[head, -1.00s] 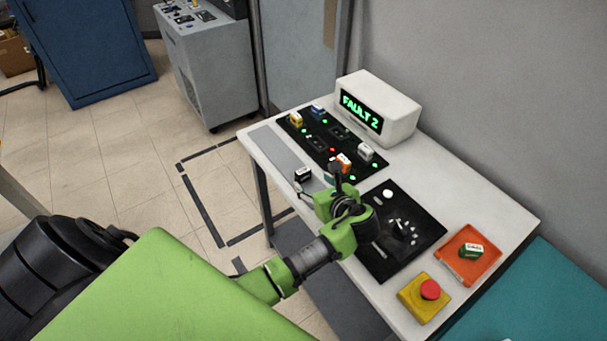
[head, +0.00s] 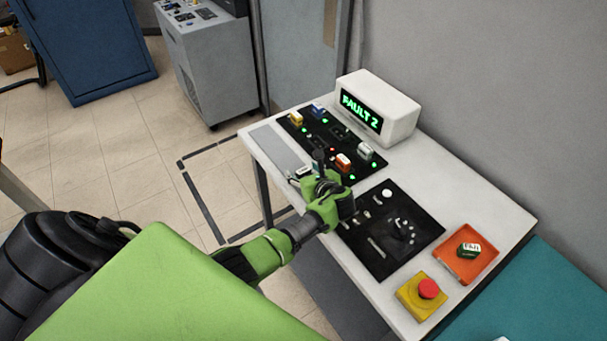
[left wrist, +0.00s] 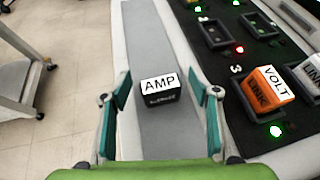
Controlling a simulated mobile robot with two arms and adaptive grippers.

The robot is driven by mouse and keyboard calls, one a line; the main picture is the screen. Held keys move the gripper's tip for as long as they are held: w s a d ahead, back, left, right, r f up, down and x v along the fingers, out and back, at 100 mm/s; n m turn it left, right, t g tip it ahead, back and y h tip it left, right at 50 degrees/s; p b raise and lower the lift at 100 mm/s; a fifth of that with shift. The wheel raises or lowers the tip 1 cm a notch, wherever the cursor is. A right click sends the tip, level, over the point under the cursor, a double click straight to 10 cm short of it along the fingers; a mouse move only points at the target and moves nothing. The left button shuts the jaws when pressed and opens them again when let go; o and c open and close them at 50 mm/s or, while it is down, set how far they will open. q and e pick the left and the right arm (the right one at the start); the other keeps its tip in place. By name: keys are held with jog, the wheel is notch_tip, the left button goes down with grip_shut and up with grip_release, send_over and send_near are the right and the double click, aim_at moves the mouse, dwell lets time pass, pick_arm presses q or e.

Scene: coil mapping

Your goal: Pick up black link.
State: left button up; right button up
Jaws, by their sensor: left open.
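The black link (left wrist: 160,92) is a small black block with a white top reading "AMP". It sits on the grey strip (left wrist: 150,40) in the left wrist view. In the head view the link (head: 304,171) shows only in part behind my gripper. My left gripper (left wrist: 160,78) is open, with one teal-padded finger on each side of the link and visible gaps between. In the head view the left gripper (head: 307,169) is over the grey strip at the table's left edge. My right gripper is not in view.
A black panel (head: 325,136) holds yellow, blue, white and orange links beside lit lamps. A white box (head: 385,112) reads "FAULT 2". Nearer are a black dial panel (head: 372,252), an orange tray (head: 449,262) with a green link (head: 467,251), and a red button (head: 429,288) on a yellow base.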

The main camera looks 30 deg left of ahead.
pick_arm(q)
jog(key=c, duration=1.2)
jog(key=shift+r, duration=0.15)
